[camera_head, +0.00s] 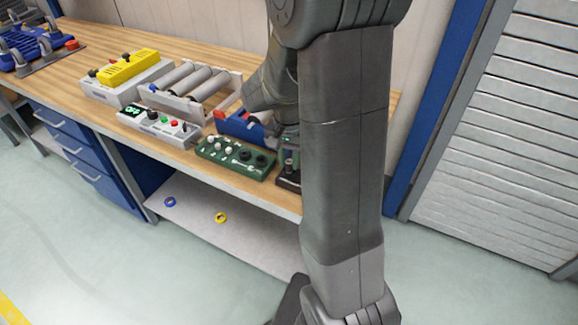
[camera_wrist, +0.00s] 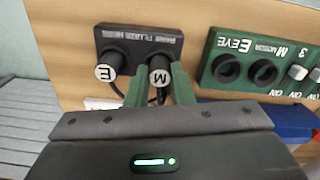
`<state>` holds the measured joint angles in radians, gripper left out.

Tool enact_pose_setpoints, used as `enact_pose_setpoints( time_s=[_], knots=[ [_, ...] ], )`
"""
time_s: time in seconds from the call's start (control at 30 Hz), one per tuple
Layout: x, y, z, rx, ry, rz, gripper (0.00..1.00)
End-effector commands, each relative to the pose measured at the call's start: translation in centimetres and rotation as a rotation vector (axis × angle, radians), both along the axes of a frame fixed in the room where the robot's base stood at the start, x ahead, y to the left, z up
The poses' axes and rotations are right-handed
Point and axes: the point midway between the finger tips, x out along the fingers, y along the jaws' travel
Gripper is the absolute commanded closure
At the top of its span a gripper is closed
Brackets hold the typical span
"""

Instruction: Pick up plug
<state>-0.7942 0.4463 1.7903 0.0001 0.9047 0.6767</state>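In the wrist view, two black plugs with white round end labels stand in a black holder (camera_wrist: 140,36). One is marked E (camera_wrist: 105,70) and the other M (camera_wrist: 160,72). My gripper (camera_wrist: 160,72) has two green fingers, one on each side of the M plug. The fingers look open; no firm contact with the plug shows. A dark cable hangs by the M plug. In the head view, the holder (camera_head: 288,180) is at the bench's front edge, mostly hidden behind my arm, and the plugs there are too small to tell apart.
A green panel (camera_head: 236,157) with round sockets and white knobs lies left of the holder; it shows at right in the wrist view (camera_wrist: 262,50). A white control box (camera_head: 160,125) and roller rack (camera_head: 190,85) stand farther left.

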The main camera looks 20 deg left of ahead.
Motion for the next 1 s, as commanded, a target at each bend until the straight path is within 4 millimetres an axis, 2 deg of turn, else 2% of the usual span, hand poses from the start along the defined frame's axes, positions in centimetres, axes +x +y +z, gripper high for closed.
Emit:
enact_pose_setpoints(
  time_s=[0.03, 0.07, 0.1, 0.33, 0.43, 0.8, 1.0],
  knots=[
    [0.0, 0.0, 0.0, 0.000, 0.000, 0.000, 0.92],
    [0.0, 0.0, 0.0, 0.000, 0.000, 0.000, 0.98],
    [0.0, 0.0, 0.0, 0.000, 0.000, 0.000, 1.00],
    [0.0, 0.0, 0.1, 0.000, -0.001, 0.000, 1.00],
    [0.0, 0.0, 0.8, 0.001, -0.001, 0.000, 1.00],
    [0.1, 0.1, 7.8, 0.003, -0.004, 0.000, 1.00],
    [0.0, 0.0, 9.8, 0.001, -0.001, 0.000, 1.00]
  ],
)
